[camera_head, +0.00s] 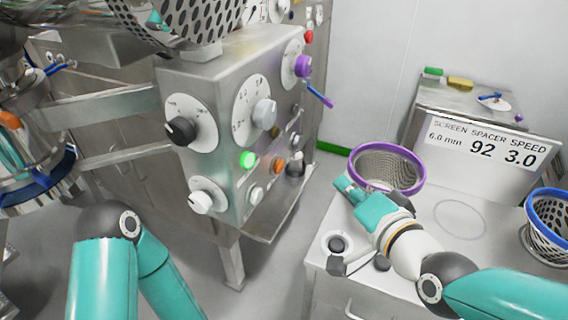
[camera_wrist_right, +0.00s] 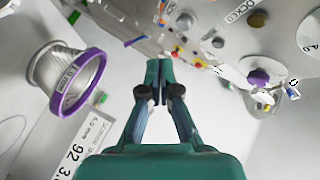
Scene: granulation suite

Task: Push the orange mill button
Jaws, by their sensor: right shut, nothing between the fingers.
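The orange button (camera_head: 278,166) is on the front of the steel control box (camera_head: 228,215), right of a lit green button (camera_head: 248,160). My right gripper (camera_head: 346,186) is shut and empty. It is to the right of the box in the head view, apart from the orange button and beside the purple-rimmed basket. The right wrist view shows its closed fingertips (camera_wrist_right: 158,72) with small coloured buttons beyond; I cannot tell which of these is the orange one. My left arm shows at the lower left, but its gripper is not in view.
White dials with black (camera_head: 181,131), grey (camera_head: 264,113) and purple (camera_head: 302,66) knobs jut from the box. A purple-rimmed mesh basket (camera_head: 420,178) stands on the right bench (camera_head: 455,250), near a blue-rimmed one (camera_head: 548,225). Open floor separates box and bench.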

